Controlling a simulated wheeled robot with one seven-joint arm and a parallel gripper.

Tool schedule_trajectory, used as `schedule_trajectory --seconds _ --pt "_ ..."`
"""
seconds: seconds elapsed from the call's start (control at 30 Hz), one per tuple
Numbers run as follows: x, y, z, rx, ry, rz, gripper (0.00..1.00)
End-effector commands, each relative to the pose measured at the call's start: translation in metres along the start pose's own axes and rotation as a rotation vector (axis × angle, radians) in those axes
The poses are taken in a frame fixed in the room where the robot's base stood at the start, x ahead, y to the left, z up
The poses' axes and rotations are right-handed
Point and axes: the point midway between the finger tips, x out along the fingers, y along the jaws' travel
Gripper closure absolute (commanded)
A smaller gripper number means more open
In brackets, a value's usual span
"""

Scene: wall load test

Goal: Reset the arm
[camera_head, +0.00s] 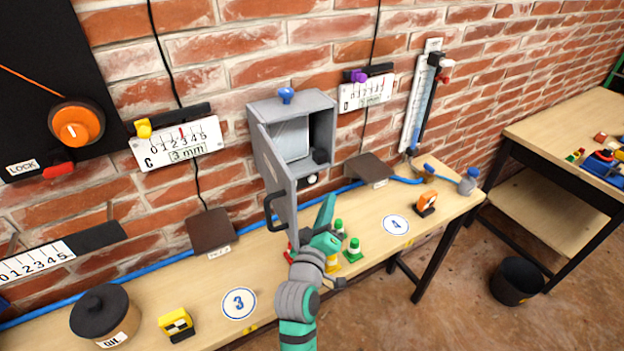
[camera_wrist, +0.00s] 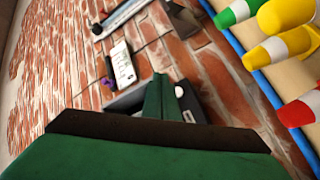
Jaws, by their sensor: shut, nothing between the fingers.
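My gripper (camera_head: 327,212) is at the end of my teal and grey arm, above the wooden bench and in front of the grey cabinet's open door. Its fingers are together, pointing up, with nothing between them. In the wrist view my gripper (camera_wrist: 162,97) shows as closed green fingers, with the brick wall and part of the cabinet (camera_wrist: 125,97) behind. The grey cabinet (camera_head: 262,107) is on the wall with its door (camera_head: 275,175) swung open to the left. My arm hides part of the bench and some of the cones.
Green cones (camera_head: 353,250), a red cone and yellow cones stand close around my gripper on the bench (camera_head: 275,262). A black bin (camera_head: 516,281) stands on the floor.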

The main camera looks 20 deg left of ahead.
Motion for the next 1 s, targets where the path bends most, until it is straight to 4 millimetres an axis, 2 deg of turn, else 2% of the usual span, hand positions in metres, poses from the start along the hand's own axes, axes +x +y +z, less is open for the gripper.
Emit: schedule_trajectory --seconds 0.53,0.63,0.77,1.0 --pt "-0.003 0.002 0.002 0.0 0.0 0.0 1.0" --pt "-0.006 0.0 0.009 0.014 0.0 -0.004 1.0" --pt "-0.021 -0.008 0.034 0.075 -0.002 -0.016 1.0" --pt "-0.078 -0.027 0.099 0.236 -0.018 -0.043 1.0"
